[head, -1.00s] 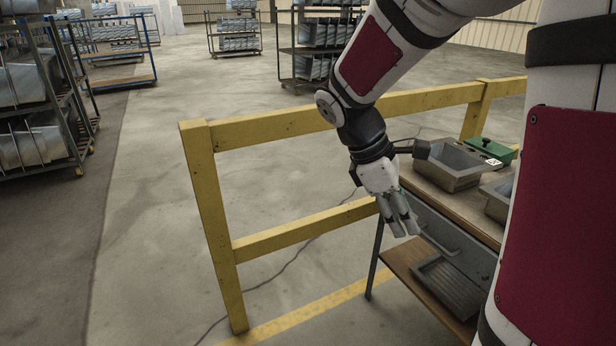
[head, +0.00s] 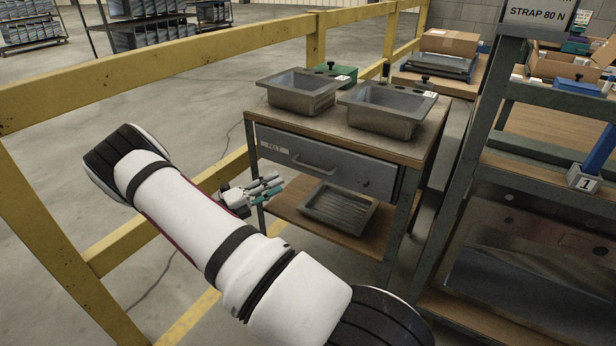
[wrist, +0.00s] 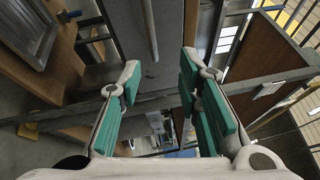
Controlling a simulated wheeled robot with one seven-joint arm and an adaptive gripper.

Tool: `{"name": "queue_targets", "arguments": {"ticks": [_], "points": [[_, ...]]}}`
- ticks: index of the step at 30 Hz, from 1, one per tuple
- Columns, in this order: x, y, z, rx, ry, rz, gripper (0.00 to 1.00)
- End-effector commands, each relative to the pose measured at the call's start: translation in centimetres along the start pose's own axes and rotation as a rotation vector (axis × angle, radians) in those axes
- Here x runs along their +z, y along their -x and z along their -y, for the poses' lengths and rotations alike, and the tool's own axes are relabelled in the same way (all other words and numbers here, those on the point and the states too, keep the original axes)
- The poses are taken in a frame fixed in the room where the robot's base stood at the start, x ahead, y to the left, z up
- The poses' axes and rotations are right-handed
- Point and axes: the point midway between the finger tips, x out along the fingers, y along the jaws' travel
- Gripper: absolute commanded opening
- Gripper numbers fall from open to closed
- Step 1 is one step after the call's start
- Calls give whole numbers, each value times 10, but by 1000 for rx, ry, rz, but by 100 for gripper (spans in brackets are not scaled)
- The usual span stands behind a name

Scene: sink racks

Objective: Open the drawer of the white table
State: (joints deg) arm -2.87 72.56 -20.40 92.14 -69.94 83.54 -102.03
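The table (head: 362,146) has a wooden top and grey frame, not visibly white. A grey drawer (head: 345,172) with a bar handle (head: 312,163) and a paper label sits under its top and looks shut. My gripper (head: 268,187) is in front of and below the drawer's left part, apart from the handle. In the wrist view my gripper (wrist: 160,95) is open and empty, its green-padded fingers spread. The drawer front (wrist: 128,25) and what looks like its handle (wrist: 149,30) lie beyond the fingers, turned sideways.
A ribbed tray (head: 340,210) lies on the lower shelf. A yellow railing (head: 170,60) runs behind and left. A grey rack (head: 520,230) stands close at right.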

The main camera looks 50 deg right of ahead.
Motion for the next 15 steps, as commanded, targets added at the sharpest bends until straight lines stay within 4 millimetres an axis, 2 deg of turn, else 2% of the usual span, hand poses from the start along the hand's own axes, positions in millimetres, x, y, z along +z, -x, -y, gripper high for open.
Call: {"name": "queue_targets", "arguments": {"ticks": [1,3,8,15], "points": [[2,0,-12,-21,34,20,32],[3,0,-18,-38,65,38,32],[5,-8,-22,-51,88,49,32],[6,-47,-19,-51,86,45,32]]}}
